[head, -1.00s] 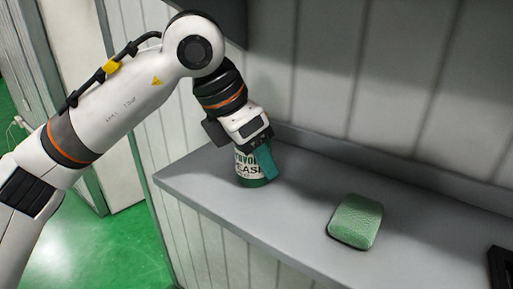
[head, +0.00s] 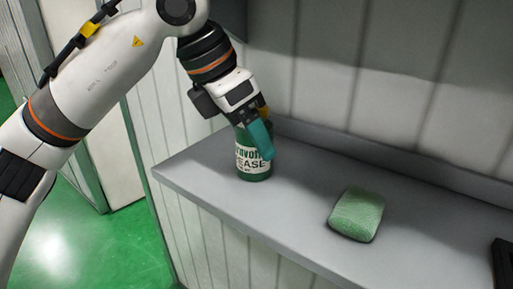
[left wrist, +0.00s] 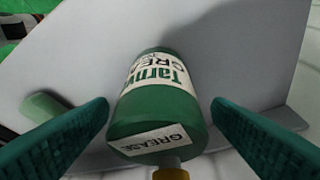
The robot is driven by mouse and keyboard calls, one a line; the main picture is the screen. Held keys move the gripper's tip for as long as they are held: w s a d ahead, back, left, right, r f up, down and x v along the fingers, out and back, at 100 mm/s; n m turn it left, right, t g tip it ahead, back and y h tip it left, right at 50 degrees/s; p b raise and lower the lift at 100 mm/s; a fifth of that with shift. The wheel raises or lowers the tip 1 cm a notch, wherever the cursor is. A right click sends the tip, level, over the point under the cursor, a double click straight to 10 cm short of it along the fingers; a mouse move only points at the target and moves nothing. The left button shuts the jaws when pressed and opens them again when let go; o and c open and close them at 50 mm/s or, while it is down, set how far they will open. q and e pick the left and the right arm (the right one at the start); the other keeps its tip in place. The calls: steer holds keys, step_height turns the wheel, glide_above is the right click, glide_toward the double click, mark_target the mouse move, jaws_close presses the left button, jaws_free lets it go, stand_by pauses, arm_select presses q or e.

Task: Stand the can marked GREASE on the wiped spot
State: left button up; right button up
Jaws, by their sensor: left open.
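The green can with a white label reading GREASE (head: 252,165) stands upright on the grey shelf (head: 290,225) near its left end. In the left wrist view the can (left wrist: 160,112) shows from above, with a smaller GREASE tag on it. My left gripper (head: 262,138) is open at the can's upper part. Its two teal fingers stand on either side of the can in the left wrist view (left wrist: 160,125), with gaps between them and the can. No wiped spot can be told apart on the shelf. My right gripper is not in view.
A light green sponge-like block (head: 357,214) lies on the shelf to the right of the can. A dark object (head: 502,263) shows at the right edge. A panelled wall (head: 340,80) rises behind the shelf. The shelf between can and block is clear.

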arm_select(q)
steer(key=s+a+r+b, duration=0.1)
steer(key=s+a+b, duration=0.3)
steer(key=a, duration=0.7)
steer(key=shift+s+a+r+b, duration=0.2)
steer(key=shift+s+b, duration=0.15)
steer(key=shift+s, duration=0.65)
